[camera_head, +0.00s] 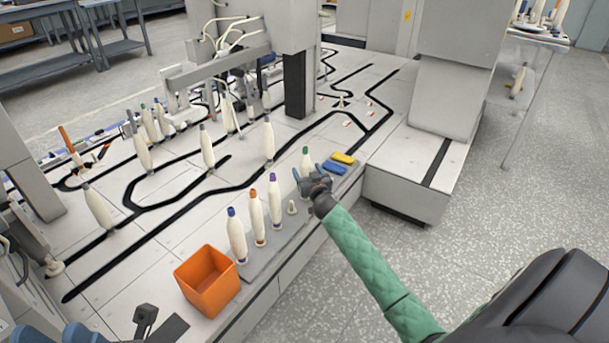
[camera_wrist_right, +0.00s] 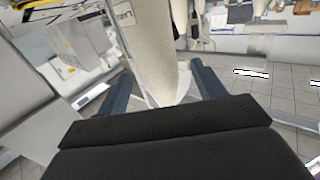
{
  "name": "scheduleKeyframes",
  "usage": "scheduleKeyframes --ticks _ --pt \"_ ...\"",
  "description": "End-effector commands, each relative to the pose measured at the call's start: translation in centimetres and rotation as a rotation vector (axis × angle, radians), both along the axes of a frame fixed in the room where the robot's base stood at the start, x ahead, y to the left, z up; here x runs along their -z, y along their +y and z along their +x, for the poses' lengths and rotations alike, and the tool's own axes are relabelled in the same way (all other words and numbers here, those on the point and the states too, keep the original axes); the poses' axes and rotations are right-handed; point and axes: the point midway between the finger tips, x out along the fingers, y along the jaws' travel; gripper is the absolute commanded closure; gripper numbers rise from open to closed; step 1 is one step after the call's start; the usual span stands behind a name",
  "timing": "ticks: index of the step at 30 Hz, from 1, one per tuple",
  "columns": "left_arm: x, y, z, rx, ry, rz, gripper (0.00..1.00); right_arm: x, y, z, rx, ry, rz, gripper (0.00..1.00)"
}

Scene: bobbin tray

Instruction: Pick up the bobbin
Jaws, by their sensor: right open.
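A cream bobbin with a green top (camera_head: 306,160) stands upright at the far end of a row on the grey rack. My right gripper (camera_head: 312,177) is open at this bobbin, which partly hides behind it. In the right wrist view a large cream bobbin (camera_wrist_right: 152,45) lies between the two blue fingers of the open gripper (camera_wrist_right: 163,82). Contact with the fingers cannot be told. Bobbins with a purple top (camera_head: 274,200), an orange top (camera_head: 258,218) and a blue top (camera_head: 236,236) stand nearer in the row. My left gripper is not recognisable in view.
A short bare peg (camera_head: 292,208) stands between the purple-topped and green-topped bobbins. An orange bin (camera_head: 208,283) is at the row's near end. Yellow (camera_head: 343,158) and blue (camera_head: 334,168) blocks lie just right of the gripper. More bobbins stand on the machine behind.

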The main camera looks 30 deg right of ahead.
Motion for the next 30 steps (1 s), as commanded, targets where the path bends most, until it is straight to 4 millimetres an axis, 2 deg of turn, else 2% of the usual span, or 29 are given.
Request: scheduleKeyframes --ticks 3,9,19,20,27,30 --pt "0.6 -0.2 0.0 0.015 -0.003 -0.007 0.64 0.3 -0.5 1.6 -0.001 -0.001 -0.002 0.31" --pt "0.8 -0.3 0.1 0.027 -0.003 -0.012 0.64 0.3 -1.0 3.6 0.000 0.000 -0.001 0.31" --pt "0.8 -0.4 0.1 0.029 -0.002 -0.012 0.64 0.2 -1.1 4.1 0.000 0.000 0.000 0.31" --pt "0.8 -0.4 0.1 0.029 -0.002 -0.012 0.64 0.2 -1.1 4.1 0.000 0.000 0.000 0.33" --pt "0.7 -0.4 0.1 0.030 -0.006 -0.012 0.64 0.2 -1.1 4.1 0.000 0.000 0.000 0.80" --pt "0.7 -0.4 0.1 0.030 -0.006 -0.012 0.64 0.2 -1.1 4.1 0.000 0.000 0.000 0.82"
